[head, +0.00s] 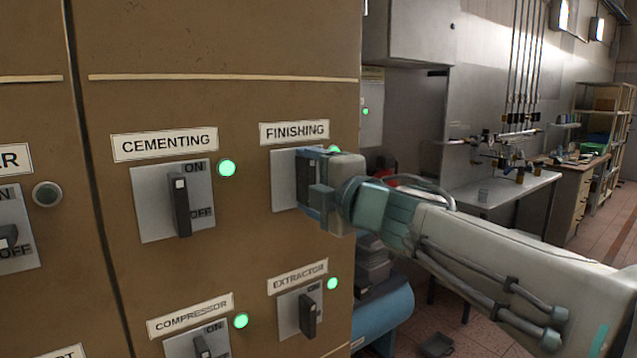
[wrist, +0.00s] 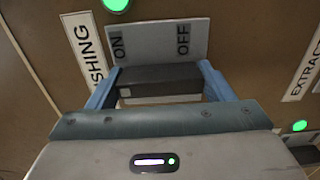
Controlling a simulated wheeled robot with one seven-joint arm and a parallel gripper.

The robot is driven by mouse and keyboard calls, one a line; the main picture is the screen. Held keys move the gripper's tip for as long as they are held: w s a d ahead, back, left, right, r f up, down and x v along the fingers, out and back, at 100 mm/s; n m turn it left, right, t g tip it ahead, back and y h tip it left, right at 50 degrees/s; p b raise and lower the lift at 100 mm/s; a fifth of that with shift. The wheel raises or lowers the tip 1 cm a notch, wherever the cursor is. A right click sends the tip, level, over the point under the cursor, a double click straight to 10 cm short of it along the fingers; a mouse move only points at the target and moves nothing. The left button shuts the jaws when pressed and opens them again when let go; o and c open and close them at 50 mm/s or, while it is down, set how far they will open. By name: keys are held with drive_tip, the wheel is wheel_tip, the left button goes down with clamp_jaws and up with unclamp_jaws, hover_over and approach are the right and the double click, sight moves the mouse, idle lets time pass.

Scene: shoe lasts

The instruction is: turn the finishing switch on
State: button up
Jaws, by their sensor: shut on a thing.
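The finishing switch has a grey plate (head: 284,182) under the FINISHING label (head: 295,132). My gripper (head: 308,180) is at the plate and hides most of the switch in the head view. In the wrist view the plate (wrist: 160,36) shows ON at left and OFF at right. My gripper (wrist: 160,85) is shut on the dark lever (wrist: 165,74), with one blue finger at each end of it. The lever's white mark is near its ON end. The finishing lamp (head: 334,150) is lit green; it also shows in the wrist view (wrist: 117,4).
The cementing switch (head: 180,203) is to the left, its lamp (head: 227,168) green. The extractor switch (head: 308,314) is just below, its lamp (head: 333,284) green. The compressor switch (head: 203,346) is lower left. A grey unlit lamp (head: 47,194) is at far left.

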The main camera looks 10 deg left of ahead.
drive_tip(key=o, duration=1)
drive_tip(key=v, duration=1.4)
drive_tip(key=shift+w, duration=0.1)
